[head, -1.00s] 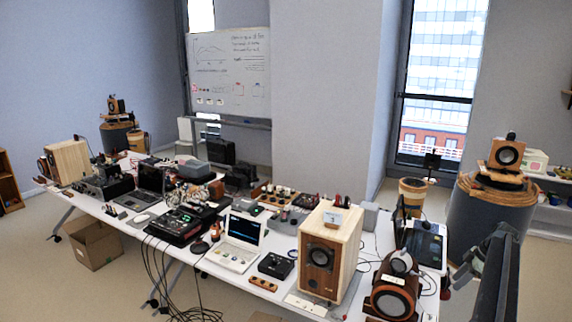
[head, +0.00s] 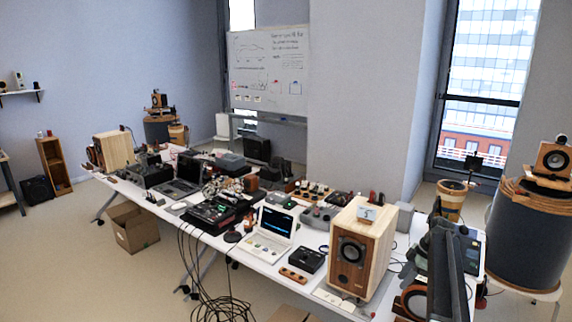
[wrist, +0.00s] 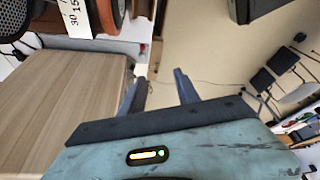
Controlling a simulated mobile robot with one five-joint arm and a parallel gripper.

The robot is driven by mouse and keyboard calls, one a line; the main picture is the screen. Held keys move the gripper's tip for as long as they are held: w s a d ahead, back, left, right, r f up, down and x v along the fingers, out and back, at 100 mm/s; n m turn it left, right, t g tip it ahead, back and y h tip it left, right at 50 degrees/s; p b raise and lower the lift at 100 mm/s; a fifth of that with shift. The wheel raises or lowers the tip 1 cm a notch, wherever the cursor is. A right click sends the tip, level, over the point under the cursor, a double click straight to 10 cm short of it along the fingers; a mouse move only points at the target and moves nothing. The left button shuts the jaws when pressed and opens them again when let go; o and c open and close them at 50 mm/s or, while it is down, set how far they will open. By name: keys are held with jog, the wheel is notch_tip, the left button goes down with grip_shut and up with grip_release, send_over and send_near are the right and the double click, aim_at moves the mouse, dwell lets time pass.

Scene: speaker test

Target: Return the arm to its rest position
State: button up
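My gripper (wrist: 160,84) shows in the wrist view with its two dark fingers apart and nothing between them. Beyond them is beige floor. A light wooden box (wrist: 60,100) lies to the left of the fingers, close to the left finger in the picture; I cannot tell if they touch. In the head view my dark arm rises at the lower right, in front of the table's right end. It partly hides an orange-brown round item (head: 408,303) there. The gripper's fingers cannot be made out in the head view.
A long white table (head: 205,238) holds a wooden speaker (head: 376,250), a white laptop (head: 274,223) and much audio gear. Black cables hang off its front edge. A cardboard box (head: 133,228) stands on the floor beneath. A large dark drum (head: 528,240) stands at right. Floor at left front is clear.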

jog(key=s+a+f+m+g+h+b, duration=0.15)
jog(key=s+a, duration=0.25)
jog(key=a, duration=0.7)
jog(key=s+a+f+b, duration=0.15)
jog(key=s+a, duration=0.35)
jog(key=a, duration=0.7)
jog(key=s+a+f+m+h+b, duration=0.1)
jog(key=s+a+f, duration=0.25)
jog(key=a, duration=0.75)
jog(key=s+m+h, duration=0.1)
jog(key=s+m, duration=0.8)
jog(key=m, duration=0.3)
jog(key=shift+s+d+r, duration=0.3)
jog(key=shift+r, duration=0.05)
